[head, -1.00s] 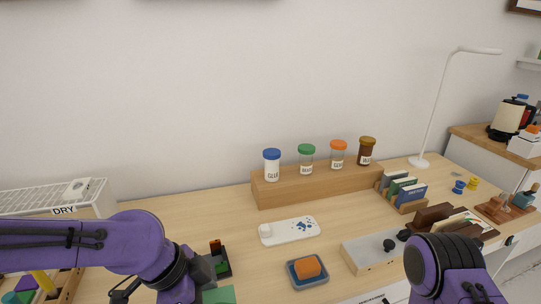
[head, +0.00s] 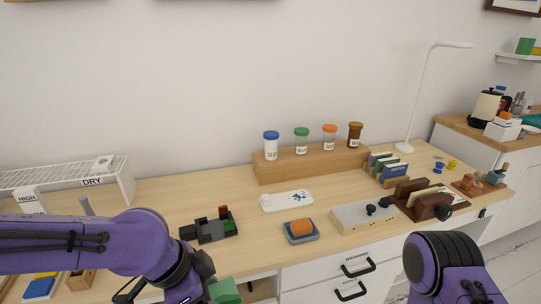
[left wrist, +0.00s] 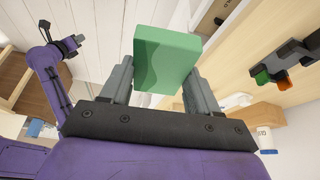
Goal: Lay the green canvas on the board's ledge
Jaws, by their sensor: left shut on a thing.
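The green canvas (head: 226,290) is a small thick block at the bottom of the head view, in front of the desk's near edge. It also shows in the left wrist view (left wrist: 166,58), with a wavy darker green patch on its face. My left gripper (left wrist: 163,85) is shut on it, one finger at each side, and holds it clear of any surface. My right arm comes in at the lower right of the head view, but its gripper is out of frame. I cannot make out a board with a ledge.
A drying rack (head: 65,175) stands left. Drawers face me.

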